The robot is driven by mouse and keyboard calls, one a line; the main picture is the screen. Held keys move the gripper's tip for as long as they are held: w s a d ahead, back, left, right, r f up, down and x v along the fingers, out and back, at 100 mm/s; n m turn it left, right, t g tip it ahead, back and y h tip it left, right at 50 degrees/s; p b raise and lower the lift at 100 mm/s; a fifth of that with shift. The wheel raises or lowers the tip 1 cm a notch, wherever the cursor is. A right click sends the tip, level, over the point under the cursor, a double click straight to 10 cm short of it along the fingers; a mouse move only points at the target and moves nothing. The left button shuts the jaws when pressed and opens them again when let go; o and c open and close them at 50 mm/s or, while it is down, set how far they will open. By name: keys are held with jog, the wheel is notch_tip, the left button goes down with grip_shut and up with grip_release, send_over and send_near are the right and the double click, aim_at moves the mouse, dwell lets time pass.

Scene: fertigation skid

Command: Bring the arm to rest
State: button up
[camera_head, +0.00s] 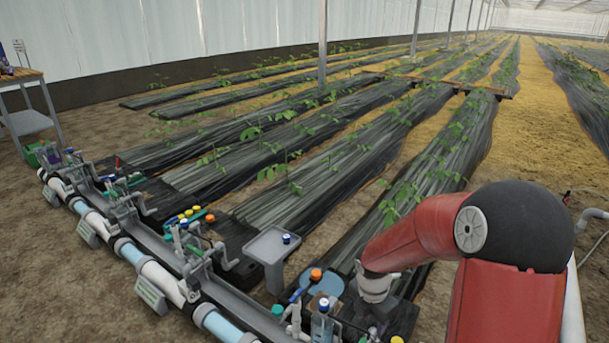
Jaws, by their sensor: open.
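My red arm reaches in from the lower right and bends down at a dark elbow joint. Its pale wrist ends above the near end of the skid. My gripper (379,325) points down there, small and partly lost among fittings at the bottom edge; it is open, and I see nothing held in it. The fertigation skid (150,238) runs from the left down to the bottom centre, with pale blue and white pipe, valves and coloured caps. I cannot tell whether the gripper touches any fitting.
A grey pedestal tray (272,246) with a small blue-capped item stands left of my wrist. An orange cap (316,274) sits close to the wrist. Plant rows on black film (340,165) lie behind. A wooden-topped table (20,77) stands far left. Bare soil (545,130) lies right.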

jog(key=s+a+r+m+t+y, duration=0.1)
jog(key=s+r+m+t, duration=0.3)
jog(key=s+r+m, duration=1.6)
notch_tip(320, 180, up, 2)
jog(key=m, duration=0.4)
jog(key=shift+a+m+t, duration=0.2)
jog(key=shift+m+t, duration=0.1)
jog(key=shift+t, duration=0.1)
